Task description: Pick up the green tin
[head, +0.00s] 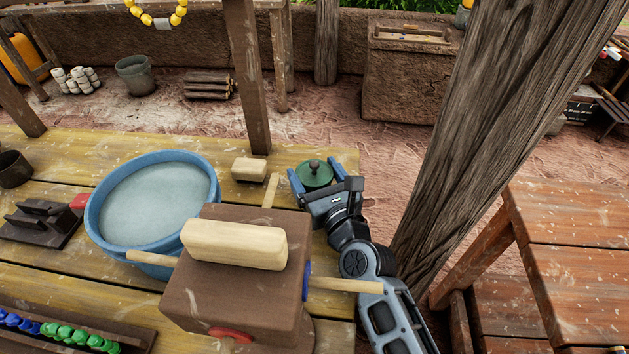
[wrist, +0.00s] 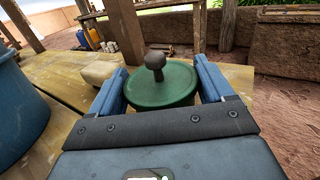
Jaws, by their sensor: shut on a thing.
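The green tin (head: 314,173) has a round lid with a dark knob and is near the far right corner of the yellow wooden table. My gripper (head: 310,180) is shut on the tin, with one blue finger on each side of it. In the wrist view the green tin (wrist: 160,86) sits between the two fingers of my gripper (wrist: 160,88). The tin's lower part is hidden by my gripper, so I cannot tell whether it touches the table.
A brown block (head: 235,292) with a pale bar on top stands left of my arm. A blue basin (head: 150,263) is further left, and a pale block (head: 249,169) lies left of the tin. A thick wooden post (head: 480,130) rises close on the right.

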